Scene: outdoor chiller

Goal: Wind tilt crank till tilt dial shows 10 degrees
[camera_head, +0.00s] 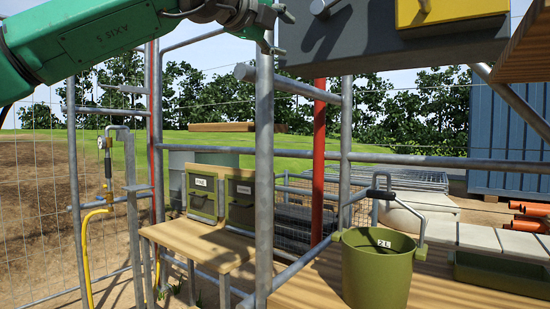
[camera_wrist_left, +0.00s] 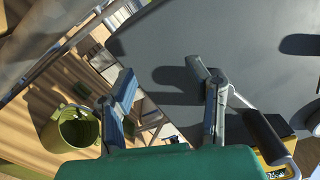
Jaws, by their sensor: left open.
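My left gripper (camera_head: 276,30) comes in on the green arm at the top of the head view, just left of a dark grey panel (camera_head: 385,38). In the left wrist view its two fingers (camera_wrist_left: 163,78) are spread with nothing between them, in front of the grey panel (camera_wrist_left: 225,40). A dark cylinder on a grey bar (camera_wrist_left: 265,136) shows right of the fingers; it may be the crank handle, but I cannot tell. A yellow box (camera_head: 450,12) is on the panel, cut off by the frame's top. I cannot make out the tilt dial. My right gripper is not in view.
Scaffold posts (camera_head: 264,180) and rails stand close below my left gripper. A green bucket (camera_head: 377,270) marked 2 L stands on a wooden bench (camera_head: 310,290). Two green boxes (camera_head: 203,193) sit on a table. A yellow hose (camera_head: 84,250) hangs at left.

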